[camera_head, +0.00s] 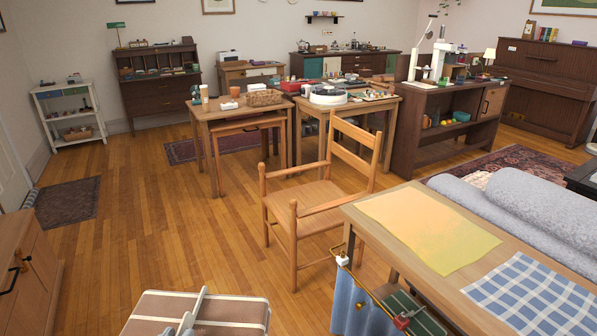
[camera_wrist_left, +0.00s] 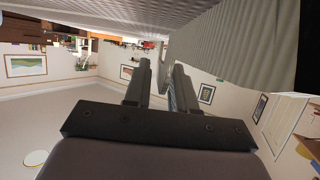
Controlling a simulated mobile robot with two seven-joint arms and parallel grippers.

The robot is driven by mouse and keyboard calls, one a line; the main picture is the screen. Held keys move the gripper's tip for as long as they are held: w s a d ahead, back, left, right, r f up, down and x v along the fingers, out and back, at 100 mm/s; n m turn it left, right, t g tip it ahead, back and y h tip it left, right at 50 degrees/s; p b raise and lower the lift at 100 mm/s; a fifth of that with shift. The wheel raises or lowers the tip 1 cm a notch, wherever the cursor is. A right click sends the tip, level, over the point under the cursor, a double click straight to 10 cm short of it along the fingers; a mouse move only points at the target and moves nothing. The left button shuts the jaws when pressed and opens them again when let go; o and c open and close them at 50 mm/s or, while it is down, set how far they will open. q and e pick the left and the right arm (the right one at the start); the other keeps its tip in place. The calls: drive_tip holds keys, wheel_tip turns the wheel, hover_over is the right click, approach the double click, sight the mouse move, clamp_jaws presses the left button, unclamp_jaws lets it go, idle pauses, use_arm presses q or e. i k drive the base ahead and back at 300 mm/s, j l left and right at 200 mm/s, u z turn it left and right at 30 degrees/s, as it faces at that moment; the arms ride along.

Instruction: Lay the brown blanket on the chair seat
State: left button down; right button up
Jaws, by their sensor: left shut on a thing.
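The wooden chair (camera_head: 320,195) stands upright in the middle of the head view, with arms and a slatted back. Its seat (camera_head: 306,205) is bare. A folded brownish-grey cloth with pale stripes, which I take for the brown blanket (camera_head: 242,313), shows at the bottom edge of the head view, nearer than the chair. In the left wrist view the blanket (camera_wrist_left: 232,38) fills the upper right as ribbed grey fabric. My left gripper (camera_wrist_left: 163,66) is shut on it. My right gripper is not in view.
A table with a yellow cloth (camera_head: 428,228) and a blue checked cloth (camera_head: 535,297) stands close to the chair's right. A blue cloth (camera_head: 352,305) hangs at its end. Cluttered desks (camera_head: 222,112) stand behind the chair. The wooden floor (camera_head: 150,225) left of the chair is clear.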

sight(308, 204)
drive_tip(key=i+j+u, duration=0.1)
drive_tip(key=i+u, duration=0.15)
drive_tip(key=u, duration=0.2)
drive_tip(key=i+u, duration=0.7)
drive_tip(key=i, duration=0.5)
drive_tip(key=i+z, duration=0.25)
drive_tip(key=i, duration=0.15)
drive_tip(key=i+j+z, duration=0.25)
drive_tip(key=i, duration=0.15)
drive_tip(key=i+z, duration=0.2)
drive_tip(key=z, duration=0.25)
drive_tip(key=i+z, duration=0.25)
drive_tip(key=z, duration=0.2)
drive_tip(key=i+j+z, duration=0.1)
drive_tip(key=z, duration=0.35)
drive_tip(key=i+j+z, duration=0.2)
drive_tip(key=z, duration=0.25)
drive_tip(key=i+j+z, duration=0.25)
drive_tip(key=z, duration=0.2)
drive_tip(key=i+j+z, duration=0.35)
drive_tip(key=z, duration=0.15)
